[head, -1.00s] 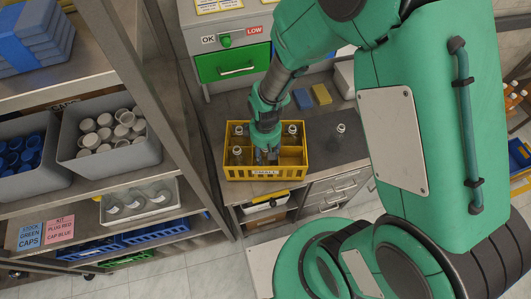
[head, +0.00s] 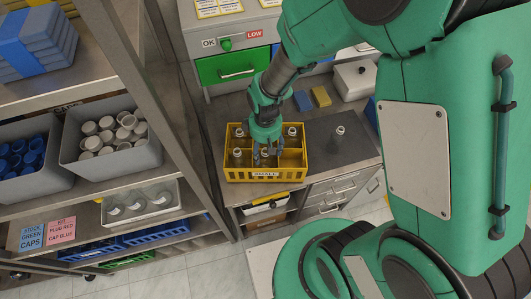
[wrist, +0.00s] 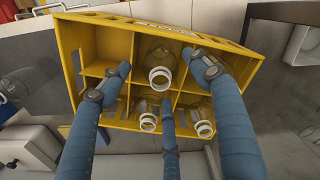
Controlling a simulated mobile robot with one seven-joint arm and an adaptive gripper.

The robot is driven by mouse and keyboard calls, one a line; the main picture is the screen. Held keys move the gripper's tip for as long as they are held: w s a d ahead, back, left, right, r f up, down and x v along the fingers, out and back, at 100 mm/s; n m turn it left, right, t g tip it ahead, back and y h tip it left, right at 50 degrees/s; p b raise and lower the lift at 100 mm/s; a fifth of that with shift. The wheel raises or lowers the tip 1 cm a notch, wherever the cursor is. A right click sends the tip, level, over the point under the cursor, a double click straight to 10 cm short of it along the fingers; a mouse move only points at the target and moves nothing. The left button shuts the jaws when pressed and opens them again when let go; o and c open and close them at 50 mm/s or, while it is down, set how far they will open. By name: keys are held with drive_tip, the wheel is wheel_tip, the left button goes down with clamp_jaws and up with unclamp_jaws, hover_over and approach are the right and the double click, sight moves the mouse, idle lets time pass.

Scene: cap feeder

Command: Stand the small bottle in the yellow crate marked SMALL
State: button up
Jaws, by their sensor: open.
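The yellow crate marked SMALL (head: 240,175) stands on the bench, its label facing front; it fills the middle of the wrist view (wrist: 95,22). A clear bottle (head: 266,155) stands upright in its front middle compartment; its pale neck ring shows in the wrist view (wrist: 160,76). My gripper (head: 265,146) is open, with its blue fingers spread around this bottle and apart from its neck in the wrist view (wrist: 157,85). Other clear bottles (head: 238,154) stand in the crate. The front right compartment is empty. My gripper partly hides the back middle one.
Another clear bottle (head: 339,134) stands on a dark mat right of the crate. A shelf post (head: 180,130) rises close on the left. Blue and yellow blocks (head: 321,96) and a grey box (head: 355,80) lie behind. A green drawer (head: 235,64) is at the back.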

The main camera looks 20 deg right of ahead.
wheel_tip(320, 180, up, 9)
drive_tip(key=shift+f, duration=0.15)
idle(0.8)
drive_tip(key=shift+r, duration=0.3)
drive_tip(key=s+d+r+m+t, duration=0.2)
drive_tip(key=s+r, duration=0.2)
drive_tip(key=r, duration=0.5)
drive_tip(key=s+d+r+m+t, duration=0.1)
drive_tip(key=s+r, duration=0.4)
drive_tip(key=r, duration=0.5)
drive_tip(key=s+d+r+m+t, duration=0.2)
drive_tip(key=s+d+r+m, duration=0.1)
drive_tip(key=r, duration=0.6)
drive_tip(key=shift+s+d+r+m+t, duration=0.15)
drive_tip(key=shift+s+d+m+t, duration=0.15)
drive_tip(key=shift+s+m, duration=0.5)
